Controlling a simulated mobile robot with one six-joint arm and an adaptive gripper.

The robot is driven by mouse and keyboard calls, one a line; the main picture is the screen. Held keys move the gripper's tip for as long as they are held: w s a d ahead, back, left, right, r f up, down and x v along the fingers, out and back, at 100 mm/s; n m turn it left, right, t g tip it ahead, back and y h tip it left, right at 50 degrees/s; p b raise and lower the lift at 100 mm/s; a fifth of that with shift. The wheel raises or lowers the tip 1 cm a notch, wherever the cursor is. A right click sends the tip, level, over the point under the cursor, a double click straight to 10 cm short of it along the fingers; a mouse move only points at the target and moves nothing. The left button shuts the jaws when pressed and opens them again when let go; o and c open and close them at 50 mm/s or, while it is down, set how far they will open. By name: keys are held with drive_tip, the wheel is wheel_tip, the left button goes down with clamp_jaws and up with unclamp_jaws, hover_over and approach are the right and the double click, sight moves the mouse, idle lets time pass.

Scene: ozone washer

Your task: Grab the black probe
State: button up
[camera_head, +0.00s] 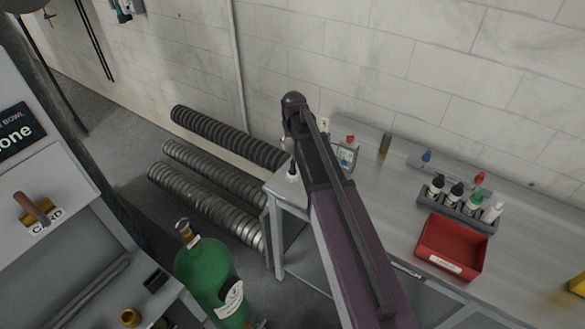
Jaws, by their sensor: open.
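I cannot pick out the black probe for certain. A small grey meter (346,156) with a display stands on the left part of the grey metal bench (388,205), partly behind my arm. A small dark upright cylinder (385,142) stands near the wall, right of the meter; I cannot tell what it is. A small white-tipped object (293,173) is at the bench's left corner, beside my arm. My arm rises from the bottom of the view across the bench to a dark joint above the bench's left end. My gripper does not show clearly and seems hidden behind the arm.
A rack (458,207) of several small bottles and a red bin (452,248) stand on the bench's right part. A green gas cylinder (208,275) stands left of the bench. Ribbed hoses (205,190) lie on the floor along the wall. The bench between meter and rack looks clear.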

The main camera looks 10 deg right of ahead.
sight(293, 161)
drive_tip(key=shift+f, duration=0.1)
drive_tip(key=f+b, duration=0.2)
drive_tip(key=w+f+b, duration=0.1)
drive_tip(key=f+b, duration=0.5)
drive_tip(key=shift+w+f, duration=0.15)
drive_tip(key=shift+f, duration=0.05)
idle(0.6)
drive_tip(key=shift+d+f+b, duration=0.1)
drive_tip(key=shift+b, duration=0.25)
drive_tip(key=f+b, duration=0.2)
drive_tip(key=b, duration=0.1)
drive_tip(key=shift+w+d+f, duration=0.3)
drive_tip(key=shift+w+f, duration=0.1)
drive_tip(key=shift+w+f+b, duration=0.15)
drive_tip(key=shift+f+b, duration=0.8)
drive_tip(key=shift+f, duration=0.1)
clamp_jaws()
